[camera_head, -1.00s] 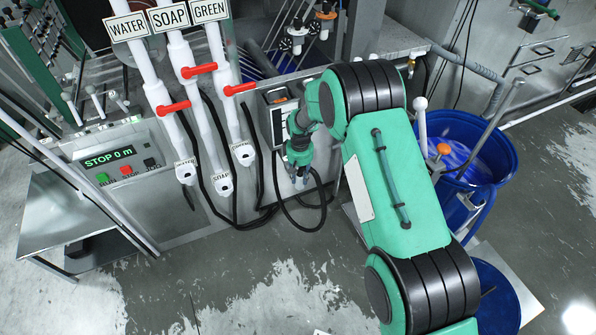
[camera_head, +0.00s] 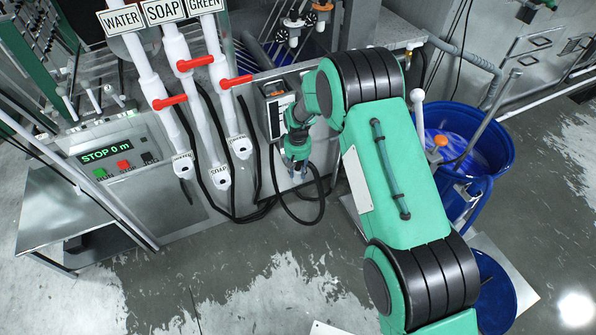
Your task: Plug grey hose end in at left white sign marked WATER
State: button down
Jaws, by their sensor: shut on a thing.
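The left white sign marked WATER (camera_head: 124,19) is at the top left, on the leftmost white pipe (camera_head: 148,85). A smaller white label (camera_head: 182,156) sits by that pipe's lower outlet (camera_head: 184,170). My gripper (camera_head: 297,172) points down, right of the three pipes and apart from them, in front of the machine's lower panel. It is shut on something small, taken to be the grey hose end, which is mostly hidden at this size. A dark hose (camera_head: 322,192) loops beside and below the gripper.
Pipes marked SOAP (camera_head: 164,12) and GREEN (camera_head: 206,5) stand right of the WATER pipe, all with red handles. Dark hoses hang behind them. A control panel (camera_head: 120,165) reads STOP 0 m at left. A blue tub (camera_head: 503,150) stands right. Floor in front is clear.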

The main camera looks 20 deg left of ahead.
jog(key=s+a+r+n+p, duration=0.1)
jog(key=a+r+p, duration=0.5)
jog(key=r, duration=0.4)
jog(key=a+r+p, duration=0.6)
jog(key=a+r, duration=0.1)
jog(key=r, duration=0.3)
jog(key=s+a+r+n+p, duration=0.1)
jog(key=s+a+r+n, duration=0.1)
jog(key=s+a, duration=0.7)
jog(key=s+a+r+n+p, duration=0.1)
jog(key=s+a+n+p, duration=0.1)
jog(key=s+a, duration=0.8)
jog(key=a+n, duration=0.1)
jog(key=a, duration=0.4)
jog(key=shift+s+a+r, duration=0.2)
jog(key=shift+a+r, duration=0.1)
jog(key=shift+r, duration=0.1)
jog(key=shift+f, duration=0.2)
jog(key=shift+f+b, duration=1)
jog(key=shift+f, duration=2.25)
jog(key=shift+f, duration=0.1)
jog(key=c, duration=1.2)
grip_release()
